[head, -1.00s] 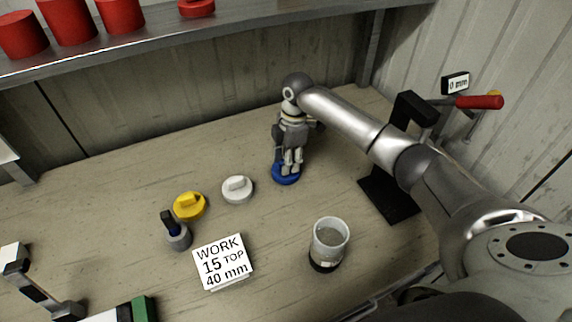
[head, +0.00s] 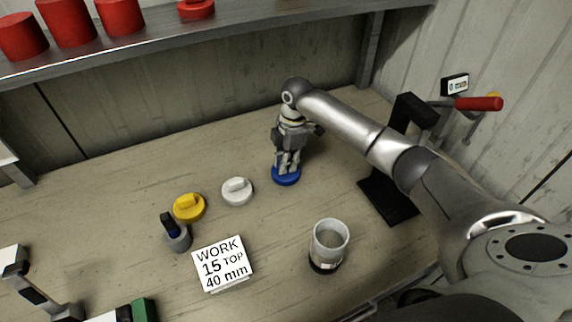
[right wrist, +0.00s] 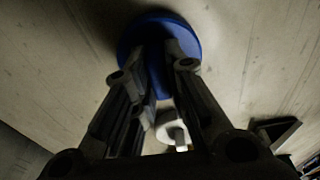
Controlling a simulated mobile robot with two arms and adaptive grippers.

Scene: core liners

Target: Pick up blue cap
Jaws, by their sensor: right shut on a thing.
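The blue cap (head: 286,179) is a round blue disc on the bench, right of the white cap. It also shows in the right wrist view (right wrist: 190,38). My right gripper (head: 288,168) points down over it, its fingers shut on the cap's upper part. The fingers also show in the right wrist view (right wrist: 158,55), on both sides of the cap's middle, and hide the part between them. The cap appears to be at bench level; I cannot tell whether it is clear of the surface. My left gripper is not in view.
A white cap (head: 237,191) and a yellow cap (head: 189,207) lie to the left. A black press-like device with a red handle (head: 479,102) stands at right. Red cylinders (head: 68,20) sit on the shelf.

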